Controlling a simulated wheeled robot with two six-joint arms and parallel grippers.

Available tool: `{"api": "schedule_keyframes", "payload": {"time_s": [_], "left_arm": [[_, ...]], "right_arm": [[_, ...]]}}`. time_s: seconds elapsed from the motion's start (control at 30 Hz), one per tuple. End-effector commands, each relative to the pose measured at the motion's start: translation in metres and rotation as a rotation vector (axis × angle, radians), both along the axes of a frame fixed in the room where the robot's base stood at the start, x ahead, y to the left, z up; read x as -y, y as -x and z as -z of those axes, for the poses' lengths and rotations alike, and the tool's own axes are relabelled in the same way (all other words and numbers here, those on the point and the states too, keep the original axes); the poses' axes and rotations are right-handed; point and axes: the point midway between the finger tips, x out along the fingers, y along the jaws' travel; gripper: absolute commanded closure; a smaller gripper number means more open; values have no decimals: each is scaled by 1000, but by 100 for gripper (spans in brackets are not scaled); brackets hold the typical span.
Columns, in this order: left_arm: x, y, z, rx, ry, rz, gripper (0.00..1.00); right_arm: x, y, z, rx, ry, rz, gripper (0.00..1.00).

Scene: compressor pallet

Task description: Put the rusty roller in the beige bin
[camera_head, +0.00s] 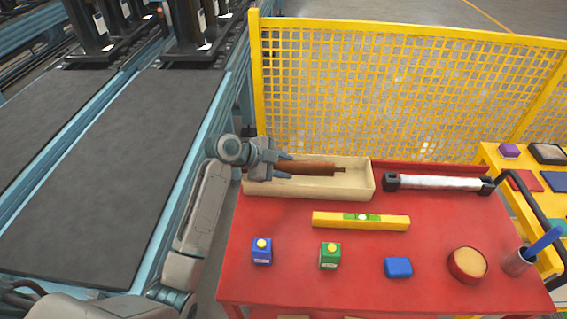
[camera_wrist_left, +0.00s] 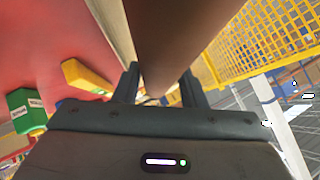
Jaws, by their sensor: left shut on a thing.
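The rusty roller (camera_head: 318,168) is a brown cylinder with a thinner stub at its right end. In the head view it lies lengthwise over the beige bin (camera_head: 325,190), within its outline; I cannot tell whether it touches the bin's floor. My left gripper (camera_head: 285,167) is shut on the roller's left end. In the left wrist view the roller (camera_wrist_left: 180,40) passes between the fingers of the left gripper (camera_wrist_left: 160,85), and a strip of the bin (camera_wrist_left: 112,28) shows beside it. My right gripper is not in view.
The red table (camera_head: 290,221) also bears a pale roller with black ends (camera_head: 438,182), a yellow level (camera_head: 360,221), blue and green boxes, a blue block, a round container and a cup. A yellow mesh fence (camera_head: 400,90) stands behind. A conveyor (camera_head: 110,170) is at left.

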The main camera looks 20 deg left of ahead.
Motion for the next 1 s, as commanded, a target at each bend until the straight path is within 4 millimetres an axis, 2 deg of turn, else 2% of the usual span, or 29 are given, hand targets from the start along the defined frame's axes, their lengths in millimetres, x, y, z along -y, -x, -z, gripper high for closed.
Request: {"api": "schedule_keyframes", "payload": {"time_s": [0.57,0.6,0.67,0.7,1.0], "left_arm": [[0,0,11,3,2,0,100],[0,0,11,0,0,0,55],[0,0,11,0,0,0,43],[0,0,11,-1,0,-1,40],[0,1,12,-3,1,1,40]], "right_arm": [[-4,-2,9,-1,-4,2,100],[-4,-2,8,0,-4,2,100],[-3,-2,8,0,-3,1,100],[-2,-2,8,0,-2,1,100],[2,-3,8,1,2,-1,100]]}}
